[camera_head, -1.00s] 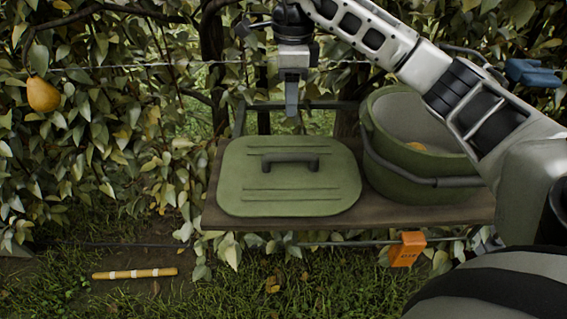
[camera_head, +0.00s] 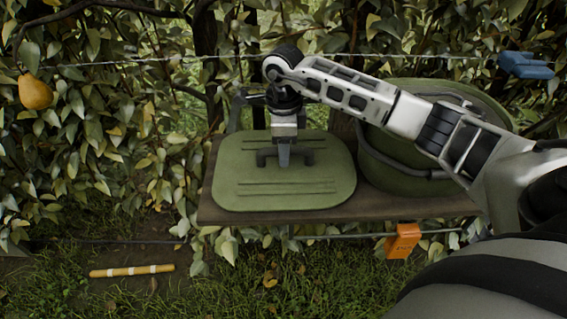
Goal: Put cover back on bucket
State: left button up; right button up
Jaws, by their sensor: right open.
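The green cover (camera_head: 240,191) lies flat on the wooden shelf, with a dark bar handle (camera_head: 264,159) on top. The green bucket (camera_head: 390,158) stands to its right on the same shelf, its opening mostly hidden by my right arm. My right gripper (camera_head: 284,163) is open, pointing down over the middle of the cover, with its fingers at the handle. I cannot tell whether they touch it. My left gripper is not in view.
The brown wooden shelf (camera_head: 400,211) carries both cover and bucket. An orange tag (camera_head: 403,241) hangs below its front edge. A yellow stick (camera_head: 132,271) lies on the ground at lower left. A pear (camera_head: 35,92) hangs at left, and a blue object (camera_head: 526,66) is at upper right.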

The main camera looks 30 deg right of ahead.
jog(key=shift+f, duration=0.65)
grip_shut()
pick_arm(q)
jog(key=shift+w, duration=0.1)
pick_arm(e)
jog(key=shift+r, duration=0.15)
jog(key=shift+s+r, duration=0.15)
jog(key=shift+r, duration=0.1)
notch_tip(320, 180, up, 6)
pick_arm(q)
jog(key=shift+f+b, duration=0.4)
jog(key=shift+b, duration=0.65)
pick_arm(e)
jog(key=s+a, duration=0.5)
jog(key=s, duration=0.3)
jog(key=s+a, duration=0.5)
jog(key=s, duration=0.3)
jog(key=shift+s+a+r, duration=0.15)
jog(key=shift+s+a, duration=0.05)
jog(key=shift+s, duration=0.2)
